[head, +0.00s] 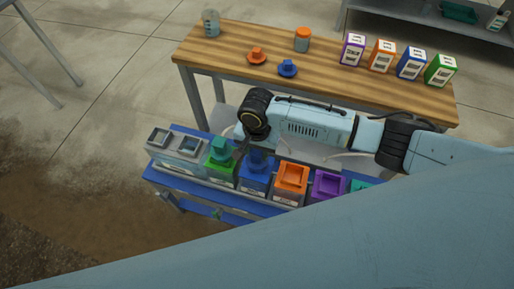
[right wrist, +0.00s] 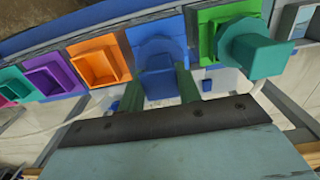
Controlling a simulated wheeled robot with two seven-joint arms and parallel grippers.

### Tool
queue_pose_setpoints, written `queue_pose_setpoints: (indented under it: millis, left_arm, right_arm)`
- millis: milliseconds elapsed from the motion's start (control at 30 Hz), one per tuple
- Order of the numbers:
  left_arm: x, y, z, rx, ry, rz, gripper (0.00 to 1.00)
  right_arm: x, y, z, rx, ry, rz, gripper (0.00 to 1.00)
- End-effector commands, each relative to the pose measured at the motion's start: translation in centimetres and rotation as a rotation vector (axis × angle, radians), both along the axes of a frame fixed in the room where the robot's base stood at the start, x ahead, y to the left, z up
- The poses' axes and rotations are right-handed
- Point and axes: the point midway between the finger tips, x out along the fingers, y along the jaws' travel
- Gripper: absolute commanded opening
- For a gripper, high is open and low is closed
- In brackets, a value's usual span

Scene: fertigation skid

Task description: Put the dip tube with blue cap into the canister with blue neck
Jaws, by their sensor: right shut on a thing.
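The canister with blue neck (head: 252,184) stands in the row on the low blue bench, between a green-necked and an orange-necked canister. It also shows in the right wrist view (right wrist: 149,35). The dip tube's blue cap (head: 262,159) is at this canister's neck; it shows between my fingers in the right wrist view (right wrist: 157,63). No tube shows below the cap, and I cannot tell how deep it sits. My right gripper (right wrist: 158,82) is shut on the blue cap, over the canister. My left gripper is not in view.
A teal cap (head: 220,147) stands in the green-necked canister (head: 220,172), close beside my right gripper. Orange (head: 291,180) and purple (head: 327,186) necks are open on the other side. The wooden table (head: 222,50) behind holds caps, jars and several coloured boxes.

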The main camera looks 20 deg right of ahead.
Motion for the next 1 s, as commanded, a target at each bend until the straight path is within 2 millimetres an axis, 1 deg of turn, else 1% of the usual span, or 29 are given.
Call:
queue_pose_setpoints:
  millis: [267, 300, 400, 500, 800, 867, 967, 1000]
  left_arm:
    - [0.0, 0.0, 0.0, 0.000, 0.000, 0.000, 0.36]
    - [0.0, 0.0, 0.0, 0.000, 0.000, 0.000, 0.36]
    - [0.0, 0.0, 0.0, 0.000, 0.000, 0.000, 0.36]
    - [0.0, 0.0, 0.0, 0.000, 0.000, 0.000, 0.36]
    - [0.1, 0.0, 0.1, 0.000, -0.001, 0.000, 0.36]
    - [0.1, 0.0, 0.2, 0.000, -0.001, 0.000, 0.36]
    - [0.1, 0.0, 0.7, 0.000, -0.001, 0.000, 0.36]
    - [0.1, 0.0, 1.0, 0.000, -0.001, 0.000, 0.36]
  right_arm:
    - [0.0, 0.0, -0.1, 0.001, -0.001, 0.000, 0.00]
    - [0.0, 0.0, -0.1, 0.001, -0.001, 0.000, 0.35]
    - [0.0, 0.0, -0.1, 0.001, -0.001, 0.000, 0.48]
    - [0.0, 0.0, -0.1, 0.000, 0.000, 0.000, 0.59]
    - [0.0, 0.0, 0.2, 0.000, 0.000, -0.001, 0.59]
    - [0.0, 0.0, 0.7, 0.001, -0.001, -0.001, 0.59]
    - [0.0, 0.0, 2.2, 0.002, -0.001, 0.000, 0.59]
    - [0.0, 0.0, 3.0, 0.002, -0.003, -0.001, 0.59]
